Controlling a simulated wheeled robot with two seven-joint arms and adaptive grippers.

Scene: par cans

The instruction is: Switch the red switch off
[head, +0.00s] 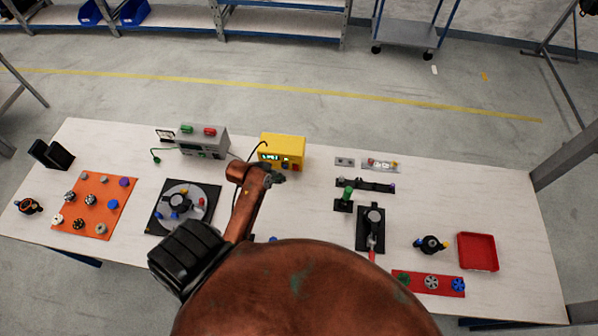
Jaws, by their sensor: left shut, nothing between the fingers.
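A yellow box (283,146) with a lit green display stands at the back middle of the table. A small red part, which looks like a red switch (296,167), is on its front at the lower right; its on or off position is too small to tell. My left gripper (278,178) is shut and empty just in front of the yellow box, a little left of and below the red part. I cannot tell whether it touches the box. My left arm covers part of the table in front. My right gripper is not in view.
A grey box (203,142) with green and red parts on top stands left of the yellow box. A black plate (160,222) and an orange board (90,187) lie further left. A clamp (372,217), a red tray (478,252) and a red strip (412,276) are at right.

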